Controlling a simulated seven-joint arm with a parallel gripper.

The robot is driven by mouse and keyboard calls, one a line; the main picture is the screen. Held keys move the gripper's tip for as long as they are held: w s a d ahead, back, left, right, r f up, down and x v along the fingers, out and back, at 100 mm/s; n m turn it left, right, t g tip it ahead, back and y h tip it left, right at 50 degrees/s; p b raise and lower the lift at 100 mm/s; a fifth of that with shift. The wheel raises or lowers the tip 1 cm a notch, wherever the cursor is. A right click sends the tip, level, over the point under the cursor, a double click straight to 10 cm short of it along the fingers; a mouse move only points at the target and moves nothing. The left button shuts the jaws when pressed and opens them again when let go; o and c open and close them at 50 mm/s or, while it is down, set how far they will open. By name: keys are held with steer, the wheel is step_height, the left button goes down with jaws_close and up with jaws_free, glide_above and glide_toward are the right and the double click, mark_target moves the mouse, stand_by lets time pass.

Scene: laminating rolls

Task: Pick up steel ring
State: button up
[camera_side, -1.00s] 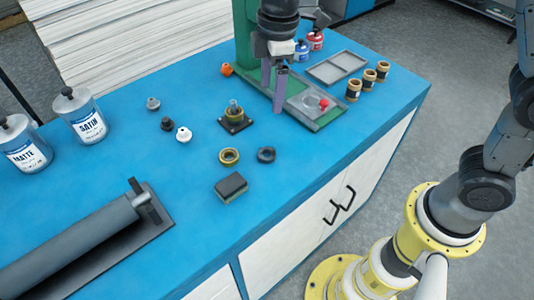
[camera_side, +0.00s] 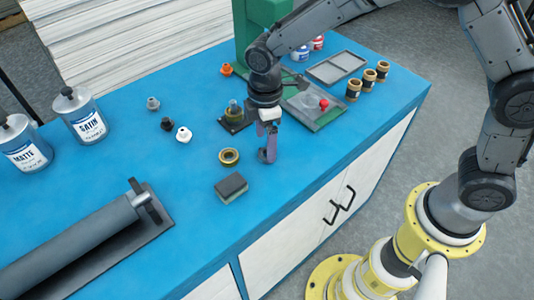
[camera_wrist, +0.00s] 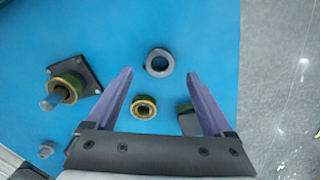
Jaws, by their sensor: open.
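The steel ring (camera_wrist: 148,62), a dark grey ring with an open centre, lies flat on the blue bench. In the wrist view it sits just ahead of my fingertips, between their lines. My gripper (camera_wrist: 160,76) is open, with its two purple fingers apart and nothing held. In the side view my gripper (camera_side: 267,148) points down over the ring (camera_side: 262,156), hiding most of it. I cannot tell the exact height of the fingertips above the bench.
A brass ring (camera_side: 229,156) lies left of my gripper. The sponge block (camera_side: 231,187) is nearer the front. A flanged post (camera_side: 234,118) stands behind. Small knobs (camera_side: 184,134), a roller (camera_side: 70,245) and labelled cans (camera_side: 82,118) are to the left.

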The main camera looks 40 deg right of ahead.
mark_target(265, 149)
steer(key=shift+f, duration=1.8)
jaws_close()
